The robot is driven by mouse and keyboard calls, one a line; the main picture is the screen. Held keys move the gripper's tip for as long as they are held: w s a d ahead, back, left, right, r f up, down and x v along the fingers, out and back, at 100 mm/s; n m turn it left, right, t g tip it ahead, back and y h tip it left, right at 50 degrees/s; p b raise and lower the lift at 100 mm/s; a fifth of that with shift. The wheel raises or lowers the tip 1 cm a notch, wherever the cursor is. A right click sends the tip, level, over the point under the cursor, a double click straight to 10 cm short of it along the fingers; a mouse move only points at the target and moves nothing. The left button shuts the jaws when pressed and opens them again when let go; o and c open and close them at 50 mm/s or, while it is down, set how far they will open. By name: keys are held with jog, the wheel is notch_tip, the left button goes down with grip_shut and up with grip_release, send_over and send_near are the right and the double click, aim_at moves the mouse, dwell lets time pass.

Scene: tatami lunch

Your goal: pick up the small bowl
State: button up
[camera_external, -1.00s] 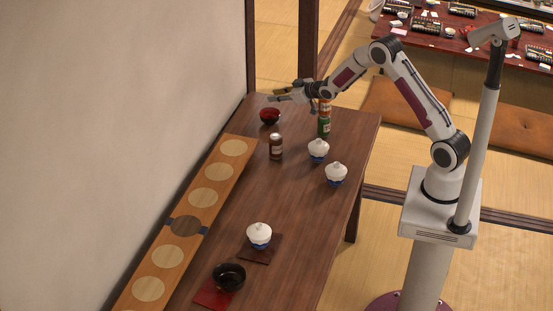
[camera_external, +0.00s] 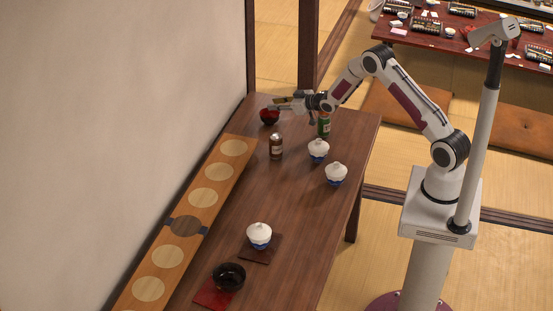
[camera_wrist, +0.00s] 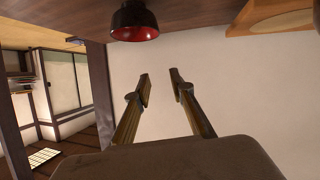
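A small bowl (camera_external: 269,118), dark outside and red inside, sits at the far end of the wooden table. It also shows in the wrist view (camera_wrist: 134,22) at the top edge, with its red inside visible and part of it cut off. My gripper (camera_external: 277,107) is near the bowl in the outside view, overlapping its rim. In the wrist view my gripper (camera_wrist: 159,80) has its two fingers apart with nothing between them. The bowl lies beyond the fingertips there, not between them. A second, black bowl (camera_external: 229,276) is at the near end, by a red mat.
White-lidded cups (camera_external: 318,149) (camera_external: 336,174) (camera_external: 259,235) stand along the table. A long board with round discs (camera_external: 186,226) runs along the left, beside the wall (camera_external: 120,110).

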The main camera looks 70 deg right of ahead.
jog(key=shift+f, duration=2.75)
jog(key=shift+f, duration=0.1)
jog(key=shift+f, duration=0.5)
jog(key=shift+x, duration=2.45)
grip_shut()
